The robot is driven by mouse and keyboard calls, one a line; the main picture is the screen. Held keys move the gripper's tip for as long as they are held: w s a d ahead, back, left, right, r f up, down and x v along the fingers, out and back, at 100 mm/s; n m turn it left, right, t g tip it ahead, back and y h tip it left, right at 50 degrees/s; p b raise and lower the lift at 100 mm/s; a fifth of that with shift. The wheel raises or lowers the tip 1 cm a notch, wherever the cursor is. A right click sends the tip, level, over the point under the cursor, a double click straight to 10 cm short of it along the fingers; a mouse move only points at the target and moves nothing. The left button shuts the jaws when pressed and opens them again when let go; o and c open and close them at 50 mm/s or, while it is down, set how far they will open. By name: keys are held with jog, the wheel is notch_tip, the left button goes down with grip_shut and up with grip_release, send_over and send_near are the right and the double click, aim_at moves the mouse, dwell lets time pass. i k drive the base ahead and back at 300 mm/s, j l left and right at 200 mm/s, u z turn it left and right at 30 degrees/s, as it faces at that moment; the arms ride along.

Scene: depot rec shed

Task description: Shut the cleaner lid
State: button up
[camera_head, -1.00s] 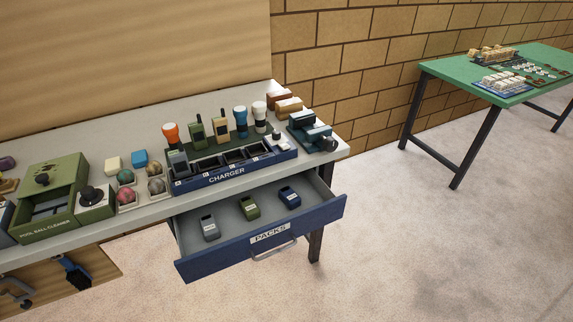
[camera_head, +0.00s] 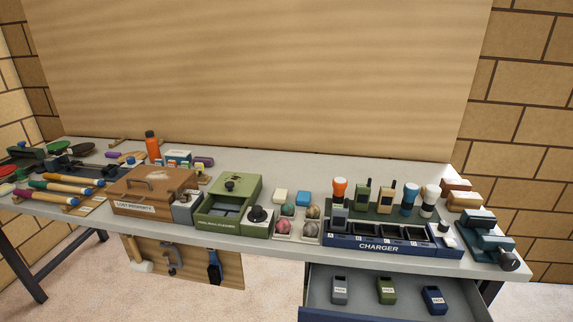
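The green pool ball cleaner (camera_head: 230,231) stands on the bench, left of the middle of the head view. Its green lid (camera_head: 245,187), with a dark knob on top, sits toward the back of the box. The front of the box is uncovered and its grey inside shows, so the lid stands open. A block with a black knob (camera_head: 260,214) is at the cleaner's right front. My gripper is not in view.
A brown lost property box (camera_head: 140,208) stands left of the cleaner. Several balls in a tray (camera_head: 281,237) and the blue charger (camera_head: 345,244) with radios behind it are to the right. The packs drawer (camera_head: 410,307) sticks out open below the bench at right.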

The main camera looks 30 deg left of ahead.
aim_at(230, 184)
jog(key=u, duration=1.25)
